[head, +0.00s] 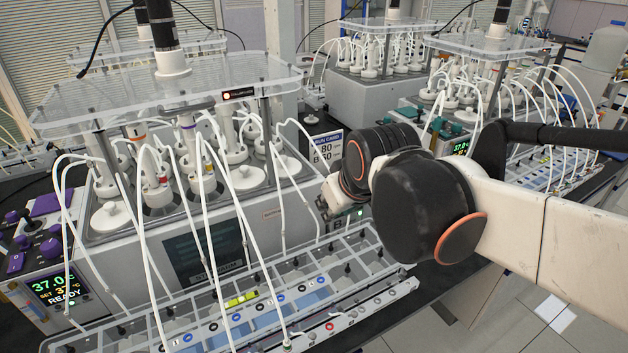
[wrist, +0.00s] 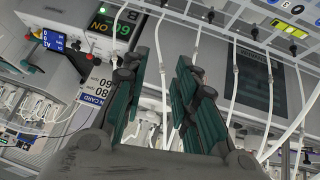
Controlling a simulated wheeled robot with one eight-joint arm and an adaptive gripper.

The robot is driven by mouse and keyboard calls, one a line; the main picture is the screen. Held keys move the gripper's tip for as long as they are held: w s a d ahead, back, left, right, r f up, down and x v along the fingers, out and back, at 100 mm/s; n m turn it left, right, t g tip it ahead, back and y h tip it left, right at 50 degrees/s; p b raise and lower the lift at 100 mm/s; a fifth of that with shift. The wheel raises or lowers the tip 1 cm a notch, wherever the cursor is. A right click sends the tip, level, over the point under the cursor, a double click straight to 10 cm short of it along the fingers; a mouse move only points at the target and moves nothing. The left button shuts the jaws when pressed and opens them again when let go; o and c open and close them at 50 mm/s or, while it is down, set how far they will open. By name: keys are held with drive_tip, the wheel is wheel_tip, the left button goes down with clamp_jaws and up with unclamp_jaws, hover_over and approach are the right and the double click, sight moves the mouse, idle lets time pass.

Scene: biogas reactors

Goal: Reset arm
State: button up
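My arm reaches in from the right in the head view, with its dark wrist joints in front of the nearest reactor unit (head: 262,222). My gripper (wrist: 163,66) shows in the wrist view as two dark fingers with green pads, spread apart with nothing between them. In the head view the gripper is mostly hidden behind my wrist joints. The wrist view is upside down and shows the unit's dark screen (wrist: 258,80), a green-lit display (wrist: 103,24) and thin white tubes beyond the fingers.
A clear rack (head: 372,283) with many white tubes runs along the unit's front, below my wrist. A run card (head: 327,148) stands behind my wrist. A display reading READY (head: 62,288) is at the lower left. More reactors (head: 378,52) stand behind. Floor (head: 553,312) shows at the lower right.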

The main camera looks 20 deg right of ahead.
drive_tip(key=s+a+f+m, duration=0.1)
drive_tip(key=s+a+f, duration=0.2)
drive_tip(key=s, duration=0.6)
drive_tip(key=shift+s+f+m+y, duration=0.3)
drive_tip(key=shift+s+f, duration=0.1)
idle(3.6)
